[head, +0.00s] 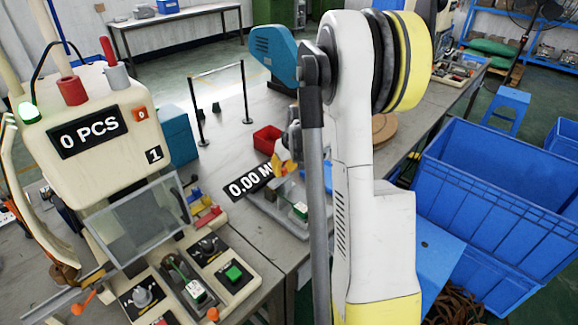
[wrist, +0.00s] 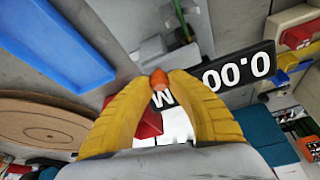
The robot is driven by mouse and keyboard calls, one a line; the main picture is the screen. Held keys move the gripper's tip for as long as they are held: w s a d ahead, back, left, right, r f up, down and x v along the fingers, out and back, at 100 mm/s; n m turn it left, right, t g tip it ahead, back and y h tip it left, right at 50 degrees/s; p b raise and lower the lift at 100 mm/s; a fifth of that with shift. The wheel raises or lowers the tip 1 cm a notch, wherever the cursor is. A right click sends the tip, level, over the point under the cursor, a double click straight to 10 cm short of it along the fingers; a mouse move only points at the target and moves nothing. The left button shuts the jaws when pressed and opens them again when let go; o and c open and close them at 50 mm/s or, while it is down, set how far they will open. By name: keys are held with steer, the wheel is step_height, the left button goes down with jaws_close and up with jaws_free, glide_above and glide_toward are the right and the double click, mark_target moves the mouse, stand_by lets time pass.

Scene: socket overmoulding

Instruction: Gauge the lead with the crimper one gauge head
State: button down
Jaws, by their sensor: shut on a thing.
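My gripper (wrist: 157,78) has yellow fingers closed on a small orange piece (wrist: 159,80). I cannot tell whether this piece is the lead or part of the gauge head. In the head view the gripper (head: 287,166) is low over the gauge station and partly hidden by my arm. The cream crimper (head: 100,120) at the left reads 0 PCS and bears the number 1. No lead can be made out clearly.
A red bin (head: 266,139) stands behind the gauge, and a round brown board (head: 384,129) lies right of my arm. The crimper's clear guard (head: 135,228) sticks out at the front left. Large blue crates (head: 500,215) fill the floor at the right.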

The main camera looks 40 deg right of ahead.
steer(key=shift+s+a, duration=0.1)
steer(key=shift+a, duration=0.7)
steer(key=c, duration=1.2)
jaws_free()
steer(key=shift+a, duration=0.15)
steer(key=shift+c, duration=0.2)
steer(key=v, duration=1.2)
